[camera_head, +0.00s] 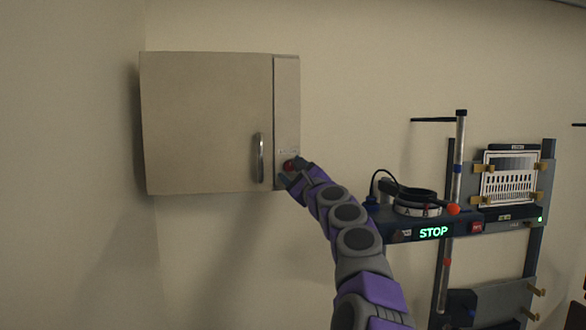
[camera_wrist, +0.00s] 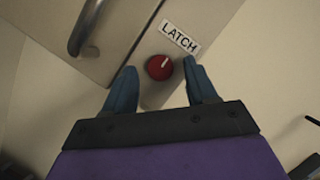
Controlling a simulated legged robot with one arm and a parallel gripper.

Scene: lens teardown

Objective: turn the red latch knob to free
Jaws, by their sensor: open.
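The red latch knob (camera_wrist: 159,67) is a round dial with a white pointer line, on the cabinet's right-hand strip beside a white LATCH label (camera_wrist: 180,37). In the wrist view its pointer slants up and to the right. My gripper (camera_wrist: 161,82) is open, with one blue finger on each side just below the knob. No finger clearly touches it in that view. In the head view the red knob (camera_head: 290,165) shows partly behind my gripper (camera_head: 291,174) at the cabinet's lower right. The cabinet door (camera_head: 205,120) looks shut, with a metal handle (camera_head: 259,158).
Bare wall lies between the cabinet and the rack. The door handle is left of the knob.

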